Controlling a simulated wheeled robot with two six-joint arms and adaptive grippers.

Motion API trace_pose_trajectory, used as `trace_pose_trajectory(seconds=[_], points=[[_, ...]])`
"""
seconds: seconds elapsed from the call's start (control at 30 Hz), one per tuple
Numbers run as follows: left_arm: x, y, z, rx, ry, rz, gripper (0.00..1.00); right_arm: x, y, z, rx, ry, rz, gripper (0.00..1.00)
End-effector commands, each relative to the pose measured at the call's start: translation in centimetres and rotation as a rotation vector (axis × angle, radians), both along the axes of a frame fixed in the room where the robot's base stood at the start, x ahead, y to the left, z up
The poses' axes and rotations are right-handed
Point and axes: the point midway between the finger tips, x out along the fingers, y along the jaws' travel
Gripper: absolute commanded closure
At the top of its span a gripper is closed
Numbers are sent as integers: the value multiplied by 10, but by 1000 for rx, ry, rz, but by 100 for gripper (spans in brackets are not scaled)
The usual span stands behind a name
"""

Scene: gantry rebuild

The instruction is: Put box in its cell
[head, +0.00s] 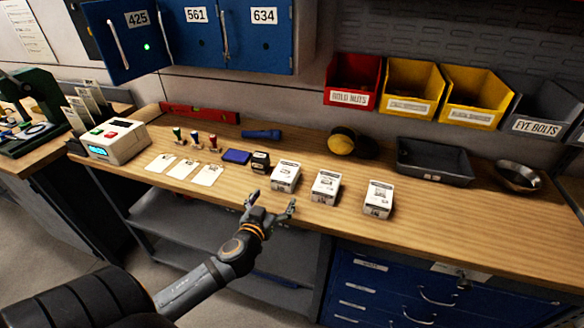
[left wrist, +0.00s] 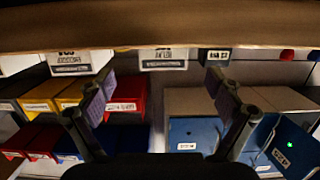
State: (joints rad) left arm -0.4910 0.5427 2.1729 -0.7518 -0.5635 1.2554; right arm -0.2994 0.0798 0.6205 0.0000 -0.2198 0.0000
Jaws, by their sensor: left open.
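Three white printed boxes stand in a row on the wooden bench: a left box (head: 285,177), a middle box (head: 325,187) and a right box (head: 379,199). My left gripper (head: 268,206) is open and empty at the bench's front edge, just in front of the left box and apart from it. In the left wrist view, which looks upside down, a white box (left wrist: 163,58) shows between the open fingers (left wrist: 160,82). Blue wall cells carry the numbers 425 (head: 136,35), 561 (head: 196,35) and 634 (head: 263,35). Door 425 stands ajar with a green light. My right gripper is not in view.
Small black box (head: 260,161), stamps (head: 195,140), cards (head: 207,174) and a label printer (head: 114,140) sit left. Tape measure (head: 342,144), dark tray (head: 434,163) and metal bowl (head: 518,177) lie at back right. Bins (head: 353,82) hang above. Bare bench lies right of the boxes.

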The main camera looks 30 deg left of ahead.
Motion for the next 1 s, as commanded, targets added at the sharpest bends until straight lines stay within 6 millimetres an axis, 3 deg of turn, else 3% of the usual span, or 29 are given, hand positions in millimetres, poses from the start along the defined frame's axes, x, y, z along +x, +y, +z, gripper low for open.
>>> trace_pose_trajectory(seconds=[0.13, 0.37, 0.6, 0.83, 1.0], points=[[7, 2, 0, -3, -1, 1, 7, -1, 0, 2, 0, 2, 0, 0], [44, 12, -6, -3, 0, 2, 7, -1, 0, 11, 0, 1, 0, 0], [54, 14, -9, 0, 2, 1, 7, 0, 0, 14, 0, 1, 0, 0], [88, 26, -15, -3, 0, 1, 7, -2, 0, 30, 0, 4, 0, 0], [99, 28, -20, 0, 1, -1, 7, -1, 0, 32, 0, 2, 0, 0]])
